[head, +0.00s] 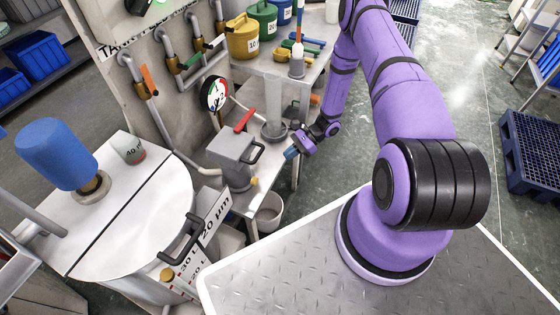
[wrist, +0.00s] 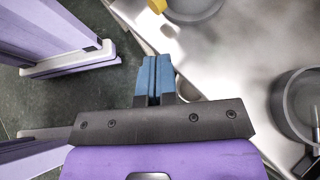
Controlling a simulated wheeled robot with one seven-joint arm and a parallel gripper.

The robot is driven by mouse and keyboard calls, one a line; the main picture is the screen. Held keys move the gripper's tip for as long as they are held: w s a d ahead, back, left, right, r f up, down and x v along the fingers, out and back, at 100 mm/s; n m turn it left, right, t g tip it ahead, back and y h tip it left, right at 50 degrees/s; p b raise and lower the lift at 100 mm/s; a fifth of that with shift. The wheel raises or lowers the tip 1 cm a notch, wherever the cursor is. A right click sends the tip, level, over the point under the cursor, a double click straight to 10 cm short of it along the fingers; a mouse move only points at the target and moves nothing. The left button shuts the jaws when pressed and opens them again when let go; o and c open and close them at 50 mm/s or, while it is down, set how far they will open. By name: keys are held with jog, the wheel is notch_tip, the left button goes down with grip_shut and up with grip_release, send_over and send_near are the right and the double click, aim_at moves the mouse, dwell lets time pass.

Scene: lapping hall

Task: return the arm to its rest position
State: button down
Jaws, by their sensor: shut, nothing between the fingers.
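My purple arm rises from its base on my deck and reaches over toward the metal bench. My gripper (head: 291,153) hangs near the bench's edge, just right of a grey metal box with a black handle (head: 235,151). In the wrist view, the two blue fingers of my gripper (wrist: 154,62) lie side by side, closed, with nothing between them. The bench edge and dark green floor show beyond the fingertips.
The steel bench (head: 260,180) holds a clear cylinder (head: 274,100) in a dish. Yellow (head: 243,38) and green (head: 263,18) canisters stand behind. A pressure gauge (head: 214,93) is at left. Floor at right is partly clear.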

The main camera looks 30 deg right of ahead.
jog(key=shift+d+r, duration=0.25)
jog(key=shift+d, duration=0.1)
dwell(0.3)
